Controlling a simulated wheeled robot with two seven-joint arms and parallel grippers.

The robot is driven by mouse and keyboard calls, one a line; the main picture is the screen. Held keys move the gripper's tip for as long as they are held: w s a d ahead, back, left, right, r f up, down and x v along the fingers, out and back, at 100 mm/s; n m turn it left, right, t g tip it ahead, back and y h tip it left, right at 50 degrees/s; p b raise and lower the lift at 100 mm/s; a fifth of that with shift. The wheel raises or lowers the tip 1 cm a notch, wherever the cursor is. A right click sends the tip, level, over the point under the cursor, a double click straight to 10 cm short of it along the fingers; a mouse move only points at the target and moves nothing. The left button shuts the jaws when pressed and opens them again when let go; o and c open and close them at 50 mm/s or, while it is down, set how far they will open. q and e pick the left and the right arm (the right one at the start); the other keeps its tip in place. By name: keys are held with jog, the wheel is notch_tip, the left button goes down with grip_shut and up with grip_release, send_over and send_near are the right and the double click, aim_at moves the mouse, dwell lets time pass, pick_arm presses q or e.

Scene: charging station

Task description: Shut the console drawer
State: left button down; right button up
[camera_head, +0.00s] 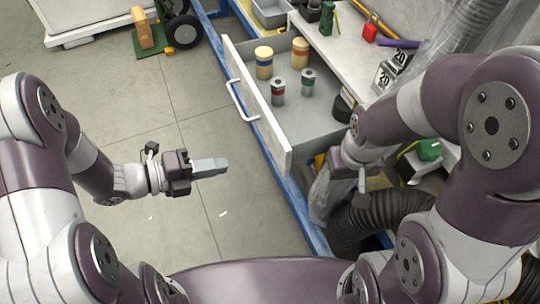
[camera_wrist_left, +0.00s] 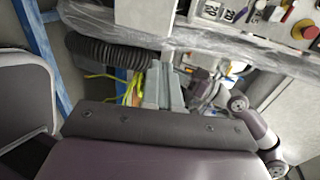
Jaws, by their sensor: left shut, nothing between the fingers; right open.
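The console drawer (camera_head: 312,119) stands pulled out from under the white console top in the head view. Its white front panel (camera_head: 244,104) faces left and carries a white bar handle (camera_head: 241,101). Inside are two yellow-topped containers and two small batteries, one with a red band and one green. My left gripper (camera_head: 222,166) is shut and empty, left of the drawer front and apart from it. Its fingers also show in the left wrist view (camera_wrist_left: 164,85). My right gripper (camera_head: 361,185) is near the drawer's near right corner; its fingers are partly hidden by its wrist.
A blue frame (camera_head: 275,150) runs along the floor below the drawer. A black ribbed hose (camera_head: 375,215) lies at the near right. The console top (camera_head: 345,50) holds a green object, a red object and weights marked 20. Open floor (camera_head: 150,80) lies left of the drawer.

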aim_at(285, 152)
pick_arm(q)
jog(key=b+x, duration=0.1)
jog(key=x, duration=0.3)
jog(key=b+x, duration=0.1)
jog(key=x, duration=0.3)
jog(key=b+x, duration=0.1)
jog(key=x, duration=0.3)
jog(key=shift+w+d+r, duration=0.1)
jog(key=shift+d+r, duration=0.2)
jog(key=shift+w+d, duration=0.15)
jog(key=shift+d, duration=0.3)
jog(key=w+d+b, duration=0.2)
jog(key=w+d, duration=0.1)
jog(key=d, duration=0.7)
jog(key=w+d+b, duration=0.1)
jog(key=w+d, duration=0.3)
jog(key=d, duration=0.6)
jog(key=shift+d+r+b, duration=0.2)
jog(key=shift+d+b, duration=0.15)
jog(key=shift+d, duration=0.05)
